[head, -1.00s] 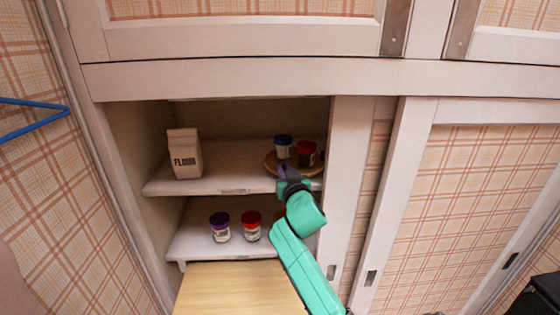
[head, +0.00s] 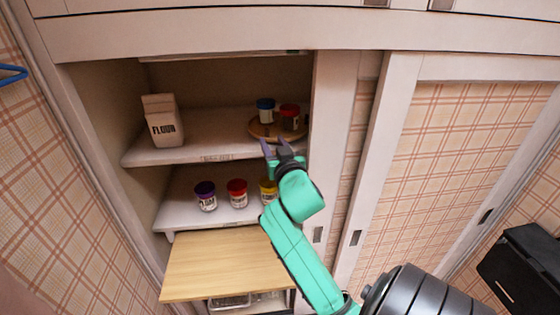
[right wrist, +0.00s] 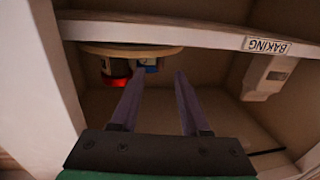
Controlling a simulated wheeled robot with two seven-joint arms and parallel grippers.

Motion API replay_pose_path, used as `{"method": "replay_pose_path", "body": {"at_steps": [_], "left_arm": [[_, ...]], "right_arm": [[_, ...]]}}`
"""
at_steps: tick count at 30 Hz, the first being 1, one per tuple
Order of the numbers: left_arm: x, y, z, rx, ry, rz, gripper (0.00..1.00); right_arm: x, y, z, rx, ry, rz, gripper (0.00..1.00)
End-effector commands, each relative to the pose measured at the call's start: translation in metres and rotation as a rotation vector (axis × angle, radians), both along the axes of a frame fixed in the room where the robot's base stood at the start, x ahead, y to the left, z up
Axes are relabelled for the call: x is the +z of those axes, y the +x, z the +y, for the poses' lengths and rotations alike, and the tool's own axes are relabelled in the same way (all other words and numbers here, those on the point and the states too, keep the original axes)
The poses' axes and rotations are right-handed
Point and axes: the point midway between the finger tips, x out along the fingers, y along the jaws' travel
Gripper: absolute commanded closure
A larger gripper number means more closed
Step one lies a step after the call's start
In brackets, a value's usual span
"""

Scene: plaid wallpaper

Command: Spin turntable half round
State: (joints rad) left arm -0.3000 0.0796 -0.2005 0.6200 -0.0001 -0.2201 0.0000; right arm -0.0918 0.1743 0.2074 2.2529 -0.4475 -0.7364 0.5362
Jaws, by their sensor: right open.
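The turntable (head: 270,133) is a round wooden disc at the right end of the upper cupboard shelf. A blue-lidded jar (head: 265,111) and a red-lidded jar (head: 290,118) stand on it. My right gripper (head: 274,148) is open and empty, with its fingertips at the shelf's front edge, just in front of the disc. In the right wrist view, the picture is upside down; the disc's edge (right wrist: 150,51) and both jars show beyond the two spread fingers (right wrist: 155,85). No contact with the disc is visible. My left gripper is out of view.
A flour carton (head: 163,121) stands at the shelf's left, leaving the middle clear. Purple-lidded (head: 205,196), red-lidded (head: 238,194) and yellow-lidded (head: 267,191) jars stand on the lower shelf (head: 180,213). The cupboard's upright frame (head: 333,130) is close on the right.

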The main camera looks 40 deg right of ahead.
Motion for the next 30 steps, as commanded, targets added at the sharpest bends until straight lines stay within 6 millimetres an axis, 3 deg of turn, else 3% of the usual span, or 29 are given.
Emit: {"method": "replay_pose_path", "body": {"at_steps": [5, 6, 9, 30], "left_arm": [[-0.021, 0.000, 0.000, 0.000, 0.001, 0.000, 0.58], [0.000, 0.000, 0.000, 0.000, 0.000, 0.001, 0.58], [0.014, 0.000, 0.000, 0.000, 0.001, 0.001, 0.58], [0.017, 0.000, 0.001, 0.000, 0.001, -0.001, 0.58]], "right_arm": [[-0.007, -0.047, 0.025, 0.001, 0.003, 0.001, 0.54], [0.004, -0.051, 0.027, -0.002, 0.005, 0.009, 0.54], [0.004, -0.062, 0.033, -0.003, 0.004, 0.007, 0.54], [-0.002, -0.069, 0.038, 0.002, 0.002, 0.007, 0.54]]}}
